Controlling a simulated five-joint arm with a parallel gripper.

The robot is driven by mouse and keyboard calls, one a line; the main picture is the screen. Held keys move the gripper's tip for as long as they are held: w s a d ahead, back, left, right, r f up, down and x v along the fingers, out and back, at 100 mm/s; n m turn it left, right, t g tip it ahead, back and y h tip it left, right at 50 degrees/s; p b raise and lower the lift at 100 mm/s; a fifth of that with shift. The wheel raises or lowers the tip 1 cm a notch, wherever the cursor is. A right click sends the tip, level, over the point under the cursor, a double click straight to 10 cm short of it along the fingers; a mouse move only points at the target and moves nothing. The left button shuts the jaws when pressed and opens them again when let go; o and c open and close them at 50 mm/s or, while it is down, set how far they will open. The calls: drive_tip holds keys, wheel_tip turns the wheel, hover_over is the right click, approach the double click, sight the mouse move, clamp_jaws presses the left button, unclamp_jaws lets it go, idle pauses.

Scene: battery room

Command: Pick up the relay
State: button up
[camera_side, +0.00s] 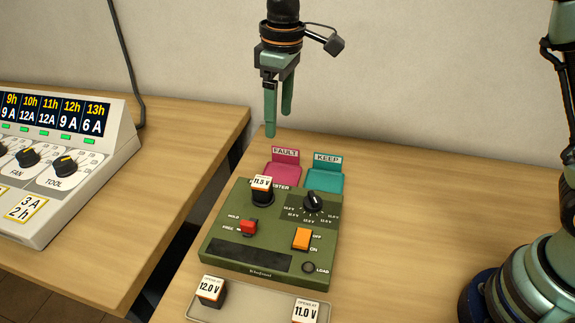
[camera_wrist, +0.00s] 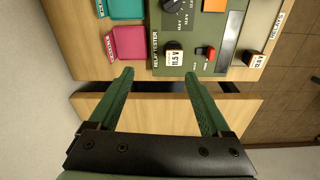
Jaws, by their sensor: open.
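Several small black relays with white labels are in view. One marked 11.5 V (camera_side: 262,190) sits on the green relay tester (camera_side: 222,228), at its upper left; it also shows in the wrist view (camera_wrist: 173,57). Relays marked 12.0 V (camera_side: 211,290) and 11.0 V (camera_side: 305,312) stand on a pale tray (camera_side: 256,301) in front of the tester. My gripper (camera_side: 278,124) is open and empty, high above the table behind the tester. In the wrist view its fingertips (camera_wrist: 160,73) point toward the 11.5 V relay, apart from it.
A pink FAULT pad (camera_side: 283,174) and a teal KEEP pad (camera_side: 324,180) lie behind the tester. The tester carries a black knob (camera_side: 313,201), a red switch (camera_side: 248,227) and an orange switch (camera_side: 301,239). A gap separates the left table with its control console (camera_side: 60,160).

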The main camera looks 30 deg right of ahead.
drive_tip(key=a+f+n, duration=0.1)
drive_tip(key=a+f, duration=0.2)
drive_tip(key=a, duration=0.1)
hover_over(262, 181)
drive_tip(key=shift+g, duration=0.4)
drive_tip(key=f, duration=0.7)
drive_tip(key=shift+w+d+f, duration=0.1)
drive_tip(key=shift+w+d, duration=0.05)
drive_tip(key=shift+w, duration=0.05)
drive_tip(key=shift+s+a+f, duration=0.1)
drive_tip(key=shift+s+f, duration=0.05)
drive_tip(key=shift+f, duration=1.2)
drive_tip(key=shift+s+a+f, duration=0.1)
drive_tip(key=shift+f, duration=1.2)
clamp_jaws()
drive_tip(key=shift+r, duration=0.1)
